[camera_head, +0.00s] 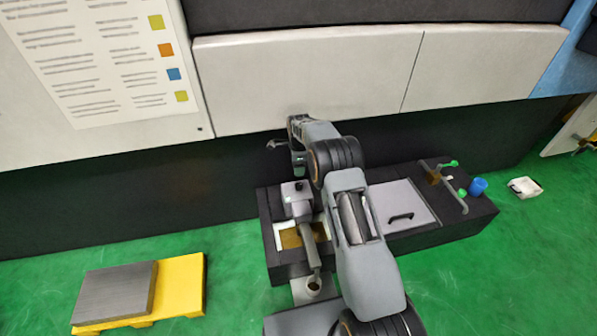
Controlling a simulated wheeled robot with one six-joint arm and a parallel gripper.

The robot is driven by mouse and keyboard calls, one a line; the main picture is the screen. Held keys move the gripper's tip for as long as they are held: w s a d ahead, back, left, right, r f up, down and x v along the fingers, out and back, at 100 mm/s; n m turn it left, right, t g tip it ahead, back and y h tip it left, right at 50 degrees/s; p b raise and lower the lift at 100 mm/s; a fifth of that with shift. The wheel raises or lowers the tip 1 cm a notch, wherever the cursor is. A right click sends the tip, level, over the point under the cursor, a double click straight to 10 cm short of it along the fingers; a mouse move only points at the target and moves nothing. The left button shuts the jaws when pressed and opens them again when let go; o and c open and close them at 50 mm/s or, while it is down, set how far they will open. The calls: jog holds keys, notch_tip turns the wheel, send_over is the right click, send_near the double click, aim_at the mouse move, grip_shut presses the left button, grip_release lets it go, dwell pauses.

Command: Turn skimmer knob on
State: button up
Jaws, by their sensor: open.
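A dark tank unit (284,262) stands on the green floor against the machine. On its left part sits a grey skimmer-like body (296,203) above an opening with brown liquid, and a grey tube (311,249) slants down from it to a small cup (313,286). A small dark spot shows on top of the grey body; I cannot tell whether it is the knob or how it is turned. My gripper (285,152) is open just behind and above the grey body, in front of the dark machine base. My arm hides part of the tank.
A grey lid with a black handle (401,217) covers the tank's right part. A pipe with green ends, a blue cup (478,187) and a white box (524,187) are at the right. A yellow pallet (181,287) carries a grey block (114,292). The left floor is otherwise clear.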

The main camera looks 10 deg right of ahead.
jog(key=shift+r, duration=1.4)
jog(key=s+r+n+t+p, duration=0.1)
jog(key=s+r+n+p, duration=0.3)
jog(key=r, duration=0.6)
jog(key=s+r+n+p, duration=0.1)
jog(key=s+r+p, duration=0.4)
jog(key=r, duration=0.5)
jog(key=s+r+n+t+p, duration=0.1)
jog(key=s+r+n+p, duration=0.15)
jog(key=r+p, duration=0.6)
jog(key=s+r+n+t+p, duration=0.1)
jog(key=s+r+n+p, duration=1.1)
jog(key=s+r, duration=0.9)
jog(key=s+p, duration=0.1)
jog(key=s, duration=0.1)
jog(key=shift+s+a+t, duration=0.15)
jog(key=shift+s+t, duration=0.15)
jog(key=shift+s+f+n+p, duration=0.1)
jog(key=shift+s+n+p, duration=0.2)
jog(key=shift+s+n, duration=0.1)
jog(key=shift+c, duration=0.2)
